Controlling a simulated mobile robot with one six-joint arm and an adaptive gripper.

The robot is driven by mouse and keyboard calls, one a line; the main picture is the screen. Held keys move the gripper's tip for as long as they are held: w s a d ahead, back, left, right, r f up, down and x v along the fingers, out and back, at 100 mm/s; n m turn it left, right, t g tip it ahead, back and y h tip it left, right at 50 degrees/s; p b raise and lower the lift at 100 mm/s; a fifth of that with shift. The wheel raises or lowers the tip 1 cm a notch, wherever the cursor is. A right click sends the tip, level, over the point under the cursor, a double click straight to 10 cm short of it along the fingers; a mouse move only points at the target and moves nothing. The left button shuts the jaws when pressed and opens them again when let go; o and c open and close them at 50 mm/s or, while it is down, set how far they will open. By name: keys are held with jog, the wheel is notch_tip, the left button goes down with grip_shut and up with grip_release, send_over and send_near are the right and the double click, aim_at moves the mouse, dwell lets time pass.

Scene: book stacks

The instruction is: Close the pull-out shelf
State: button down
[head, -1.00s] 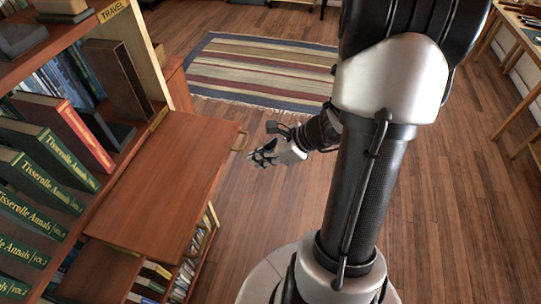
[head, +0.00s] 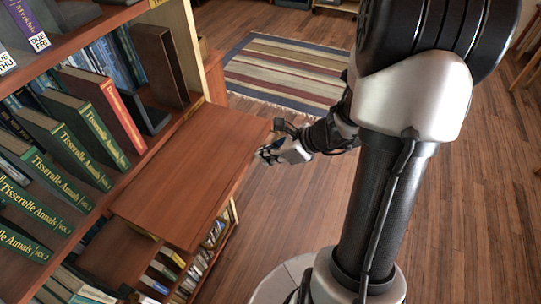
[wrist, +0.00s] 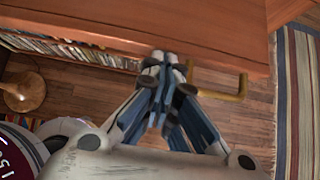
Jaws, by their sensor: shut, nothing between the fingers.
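The pull-out shelf (head: 190,172) is a flat reddish-brown wooden board that sticks out from the bookcase over the floor. In the wrist view its front edge (wrist: 120,38) runs across the top. A brass loop handle (wrist: 228,92) is on that edge, just right of my fingers; in the head view I cannot make it out behind my gripper. My gripper (head: 263,153) is shut and empty at the front edge. In the wrist view its fingertips (wrist: 166,60) lie at the edge, left of the handle. I cannot tell whether they touch the wood.
The bookcase on the left holds leaning green books (head: 62,150) above the shelf and more books (head: 165,270) below it. A striped rug (head: 290,72) lies on the floor beyond. The wooden floor (head: 270,215) right of the shelf is clear apart from my base.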

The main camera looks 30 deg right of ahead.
aim_at(194, 130)
jog(key=w+a, duration=0.4)
jog(key=w, duration=0.2)
jog(key=w+a, duration=0.5)
jog(key=w, duration=0.1)
jog(key=w+a, duration=0.4)
jog(key=w, duration=0.2)
jog(key=shift+w+a+p, duration=0.4)
jog(key=shift+w+r, duration=0.1)
jog(key=shift+w, duration=0.1)
jog(key=shift+a, duration=0.1)
